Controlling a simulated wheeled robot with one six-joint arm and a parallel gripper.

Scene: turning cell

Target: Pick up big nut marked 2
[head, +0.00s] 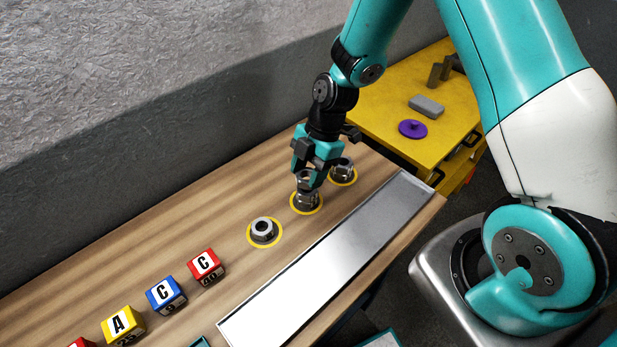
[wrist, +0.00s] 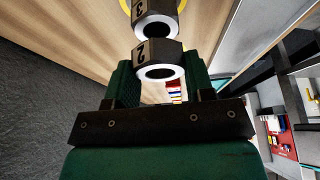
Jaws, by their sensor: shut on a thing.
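My gripper (head: 308,178) is shut on the big nut marked 2 (wrist: 158,58), a dark steel hex nut with a bright bored end, between its green fingers in the wrist view. In the head view the held nut (head: 305,180) shows between the fingertips, partly covered by them. Right below it is another big nut (head: 307,201) in a yellow ring; in the wrist view this nut, marked 3 (wrist: 157,22), shows just beyond the held one. I cannot tell whether the two nuts touch.
More nuts stand in yellow rings on either side, one at left (head: 264,231) and one at right (head: 343,170). A metal tray (head: 330,260) lies along the bench's front edge. Lettered blocks (head: 166,294) stand at the left. A yellow cabinet (head: 385,120) stands behind, right.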

